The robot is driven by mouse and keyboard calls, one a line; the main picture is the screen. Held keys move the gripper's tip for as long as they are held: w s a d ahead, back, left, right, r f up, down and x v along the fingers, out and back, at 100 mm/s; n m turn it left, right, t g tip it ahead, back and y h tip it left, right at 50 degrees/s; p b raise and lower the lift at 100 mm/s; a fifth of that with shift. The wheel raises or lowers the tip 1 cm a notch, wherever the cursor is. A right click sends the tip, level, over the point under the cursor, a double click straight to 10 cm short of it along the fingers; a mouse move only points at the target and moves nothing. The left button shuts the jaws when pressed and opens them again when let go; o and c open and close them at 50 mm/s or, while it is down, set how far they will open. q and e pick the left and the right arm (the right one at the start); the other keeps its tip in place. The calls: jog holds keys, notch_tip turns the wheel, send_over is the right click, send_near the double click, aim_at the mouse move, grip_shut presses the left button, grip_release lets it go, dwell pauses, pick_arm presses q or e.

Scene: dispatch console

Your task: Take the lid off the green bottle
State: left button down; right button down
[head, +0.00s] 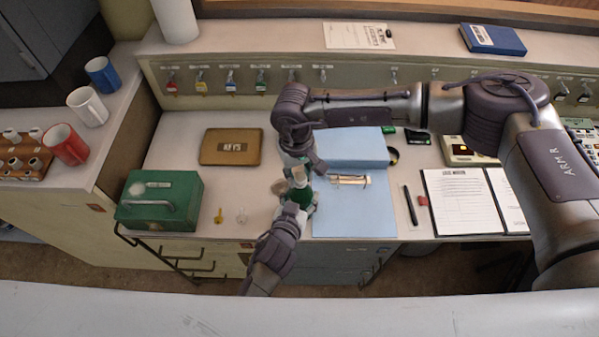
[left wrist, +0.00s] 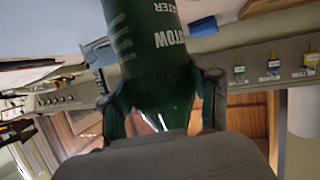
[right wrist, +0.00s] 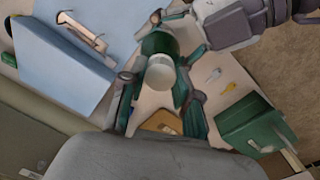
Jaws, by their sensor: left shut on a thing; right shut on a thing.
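The green bottle (head: 300,195) is held above the desk's front part, between my two grippers. It fills the top of the left wrist view (left wrist: 150,40), with white lettering on its side. My left gripper (head: 294,211) is shut on the bottle from below. My right gripper (head: 299,172) comes from above and is shut on the bottle's pale lid (right wrist: 160,76). In the right wrist view the lid lies between the fingers, in line with the green bottle (right wrist: 158,43). I cannot tell whether lid and bottle are touching; the fingers hide much of the joint.
A green cash box (head: 160,201) and a brown tray (head: 231,147) stand to the left. Two small keys (head: 219,216) lie nearby. A blue folder (head: 355,208) lies just right of the grippers. A pen (head: 410,205) and a clipboard (head: 462,202) lie farther right.

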aim_at(299, 177)
jog(key=shift+r, duration=0.2)
jog(key=shift+r, duration=0.9)
jog(key=shift+a+r, duration=0.1)
jog(key=shift+r, duration=1.9)
pick_arm(q)
jog(key=shift+c, duration=1)
grip_release()
jog(key=shift+s, duration=0.1)
jog(key=v, duration=1.1)
jog(key=shift+s+r, duration=0.2)
jog(key=shift+s, duration=0.1)
